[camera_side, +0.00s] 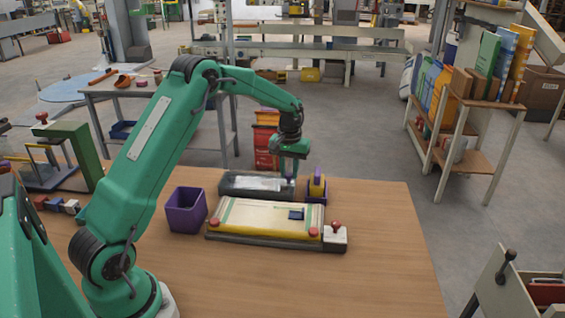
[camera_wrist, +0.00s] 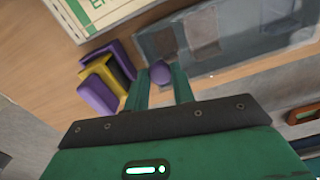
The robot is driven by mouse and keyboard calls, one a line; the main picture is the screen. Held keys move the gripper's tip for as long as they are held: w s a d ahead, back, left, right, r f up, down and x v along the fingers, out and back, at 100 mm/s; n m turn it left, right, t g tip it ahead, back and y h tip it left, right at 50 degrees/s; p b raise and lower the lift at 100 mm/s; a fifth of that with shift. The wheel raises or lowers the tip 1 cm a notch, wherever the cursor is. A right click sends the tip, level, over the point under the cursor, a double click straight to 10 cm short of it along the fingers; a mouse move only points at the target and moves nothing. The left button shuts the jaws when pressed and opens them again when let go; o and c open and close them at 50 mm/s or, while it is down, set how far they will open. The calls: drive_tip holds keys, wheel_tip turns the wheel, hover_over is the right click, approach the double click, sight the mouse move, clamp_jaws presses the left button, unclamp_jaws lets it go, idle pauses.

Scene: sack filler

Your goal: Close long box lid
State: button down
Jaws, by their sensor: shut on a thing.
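The long box (camera_side: 232,184) is dark grey and lies across the back of the table in the side view. A pale, see-through lid (camera_side: 262,184) shows on its top; I cannot tell how far it covers the box. In the wrist view the long box (camera_wrist: 290,40) runs to the upper right, with darker shapes visible through the clear part. My gripper (camera_side: 290,178) points down at the box's right end. In the wrist view my gripper (camera_wrist: 163,82) has its two green fingers on either side of a round purple knob (camera_wrist: 160,73), shut on it.
A purple and yellow block-like holder (camera_side: 317,187) stands close to the right of my gripper. A cream board with red knobs (camera_side: 265,218) lies in front of the box. A purple bin (camera_side: 186,211) stands at left. The table's right and front are clear.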

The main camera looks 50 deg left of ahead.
drive_tip(key=c, duration=1.3)
unclamp_jaws()
drive_tip(key=shift+w+d+r, duration=0.1)
drive_tip(key=shift+w+d, duration=0.1)
drive_tip(key=shift+w, duration=0.1)
drive_tip(key=shift+o, duration=0.7)
drive_tip(key=shift+s, duration=0.1)
drive_tip(key=shift+a, duration=0.1)
drive_tip(key=shift+r, duration=3.9)
